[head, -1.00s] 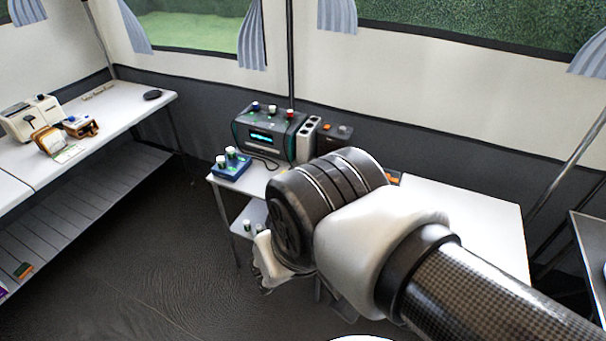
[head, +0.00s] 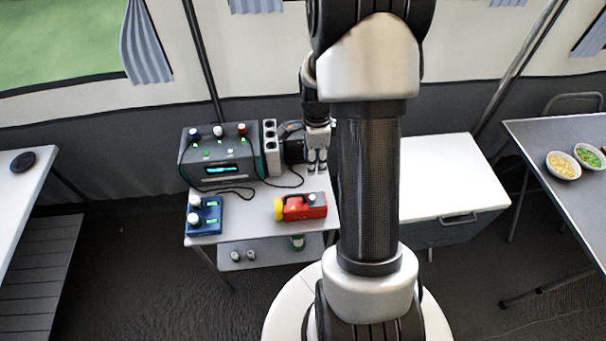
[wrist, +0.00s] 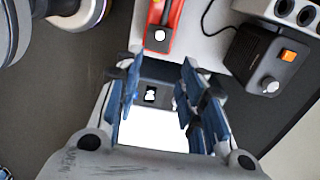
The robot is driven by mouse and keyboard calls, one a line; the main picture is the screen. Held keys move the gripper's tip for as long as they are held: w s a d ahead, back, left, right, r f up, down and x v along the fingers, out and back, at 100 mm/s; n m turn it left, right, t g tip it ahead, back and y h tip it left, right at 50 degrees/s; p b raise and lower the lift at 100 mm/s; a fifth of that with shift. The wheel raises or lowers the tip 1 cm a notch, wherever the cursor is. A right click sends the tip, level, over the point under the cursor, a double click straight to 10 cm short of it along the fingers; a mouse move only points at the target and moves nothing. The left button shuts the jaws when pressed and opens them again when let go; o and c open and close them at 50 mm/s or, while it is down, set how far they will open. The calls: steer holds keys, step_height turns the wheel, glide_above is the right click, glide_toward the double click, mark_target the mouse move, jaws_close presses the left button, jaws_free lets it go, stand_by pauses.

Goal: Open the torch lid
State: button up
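The torch (head: 308,209) lies on its side on the small white table. Its body is red, its left end is yellow, and a small pale knob shows on top. In the wrist view, part of its red body (wrist: 173,22) shows at the top, beyond the fingertips. I cannot make out its lid separately. My gripper (head: 317,166) hangs fingers-down behind the torch, close to its right end and apart from it. In the wrist view, the gripper's two blue-grey fingers (wrist: 161,72) are spread with nothing held between them.
A dark device (head: 222,158) with knobs and a lit display stands at the table's back left. A blue box (head: 205,215) with knobs sits at front left. A dark box with an orange switch (wrist: 288,56) is near my gripper. Cables cross the tabletop.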

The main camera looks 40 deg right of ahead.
mark_target(313, 197)
step_height(313, 197, down, 17)
steer(key=b, duration=0.4)
steer(key=shift+f, duration=0.2)
jaws_close()
stand_by(0.4)
